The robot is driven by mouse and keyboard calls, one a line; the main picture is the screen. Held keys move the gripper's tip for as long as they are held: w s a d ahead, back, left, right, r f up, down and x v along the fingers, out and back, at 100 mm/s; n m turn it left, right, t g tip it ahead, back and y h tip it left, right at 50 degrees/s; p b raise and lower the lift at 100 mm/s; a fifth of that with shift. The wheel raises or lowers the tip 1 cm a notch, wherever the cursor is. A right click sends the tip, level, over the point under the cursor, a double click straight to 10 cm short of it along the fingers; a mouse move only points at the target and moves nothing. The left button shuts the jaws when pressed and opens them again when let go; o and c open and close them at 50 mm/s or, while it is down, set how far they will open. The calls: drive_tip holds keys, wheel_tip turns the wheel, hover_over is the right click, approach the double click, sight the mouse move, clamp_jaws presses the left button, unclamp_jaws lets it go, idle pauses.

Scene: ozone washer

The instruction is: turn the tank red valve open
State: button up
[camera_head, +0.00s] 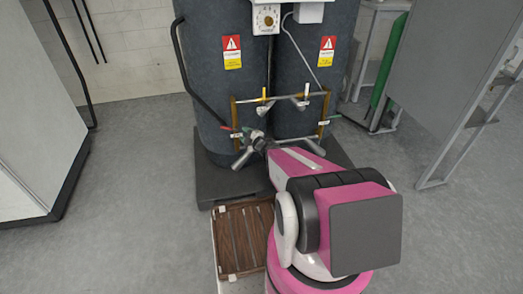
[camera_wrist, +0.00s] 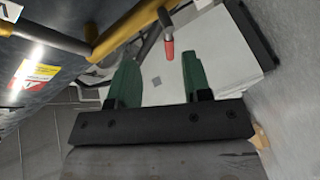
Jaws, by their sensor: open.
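The red valve handle (camera_head: 229,129) sits low on the left side of the pipe frame in front of the dark tanks (camera_head: 215,70). In the wrist view its red tip (camera_wrist: 169,49) hangs just beyond and between my green fingertips, nearer the right one. My gripper (camera_head: 246,133) reaches up to the frame from the front, close to the handle. In the wrist view my gripper (camera_wrist: 158,65) is open, with nothing between the fingers. I cannot tell whether a finger touches the handle. The valve body is partly hidden in the head view.
A yellow pipe (camera_wrist: 122,30) and a metal pipe run close to my fingers. A wooden slatted crate (camera_head: 240,240) lies below.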

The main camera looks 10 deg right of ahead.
drive_tip(key=s+d+m+g+h, duration=0.2)
drive_tip(key=d+m+g+h, duration=0.3)
drive_tip(key=d+m+h, duration=0.45)
drive_tip(key=s+a+r+m+g+y, duration=0.1)
drive_tip(key=s+a+r+m+g, duration=0.2)
drive_tip(key=s+m+g, duration=0.6)
drive_tip(key=shift+s+a+r+g, duration=0.2)
drive_tip(key=shift+s+a+g, duration=0.3)
drive_tip(key=shift+s+a, duration=1.25)
drive_tip(key=shift+s+d+m+y, duration=0.25)
drive_tip(key=shift+s+d, duration=0.25)
drive_tip(key=shift+d, duration=0.1)
